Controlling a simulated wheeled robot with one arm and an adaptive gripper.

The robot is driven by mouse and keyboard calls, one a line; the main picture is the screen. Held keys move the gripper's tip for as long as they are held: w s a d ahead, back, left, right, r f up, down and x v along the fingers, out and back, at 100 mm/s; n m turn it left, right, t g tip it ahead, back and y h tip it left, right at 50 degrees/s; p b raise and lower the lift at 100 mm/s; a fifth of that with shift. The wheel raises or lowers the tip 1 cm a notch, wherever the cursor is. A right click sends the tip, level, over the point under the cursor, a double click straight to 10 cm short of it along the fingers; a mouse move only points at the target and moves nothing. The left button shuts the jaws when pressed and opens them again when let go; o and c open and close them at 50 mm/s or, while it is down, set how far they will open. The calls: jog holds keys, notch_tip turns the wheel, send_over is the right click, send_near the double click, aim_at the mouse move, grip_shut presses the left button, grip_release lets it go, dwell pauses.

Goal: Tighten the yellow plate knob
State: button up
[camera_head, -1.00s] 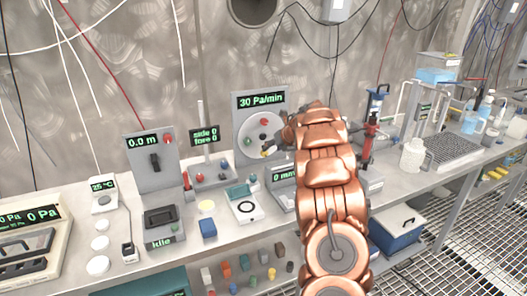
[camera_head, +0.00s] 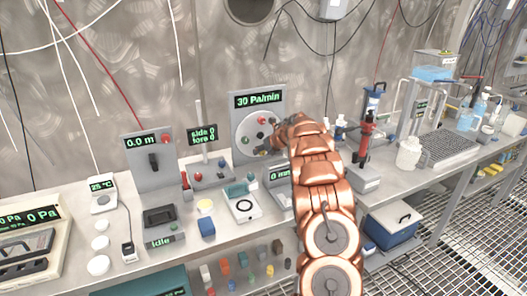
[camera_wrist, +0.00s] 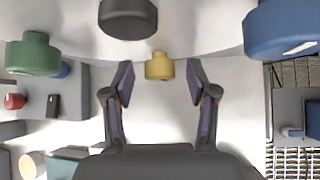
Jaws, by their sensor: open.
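The yellow plate knob (camera_wrist: 160,66) shows in the wrist view, standing out from a round pale plate (camera_wrist: 205,40). My gripper (camera_wrist: 159,76) is open, with one dark finger on each side of the yellow knob. Clear gaps remain between the knob and both fingers. In the head view the round plate (camera_head: 248,122) is on an upright grey panel under a "30 Pa/min" display (camera_head: 257,99). My gripper (camera_head: 270,149) is at the plate's lower right, and its end largely hides the yellow knob there.
A green knob (camera_wrist: 33,55), a black knob (camera_wrist: 128,18) and a blue knob (camera_wrist: 285,28) surround the yellow one. A red-and-black stand (camera_head: 366,135) is right of my arm. Small instruments crowd the bench below.

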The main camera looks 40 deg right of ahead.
grip_shut()
jog(key=shift+d+f+m+t+y+p, duration=0.1)
jog(key=shift+m+t+y+p, duration=0.35)
jog(key=shift+y, duration=0.35)
jog(key=shift+d+m+t+y+p, duration=0.1)
jog(key=shift+m+t+y+p, duration=0.25)
jog(key=shift+m+y+p, duration=0.35)
grip_release()
jog(key=shift+f+n, duration=0.1)
jog(key=shift+n, duration=0.15)
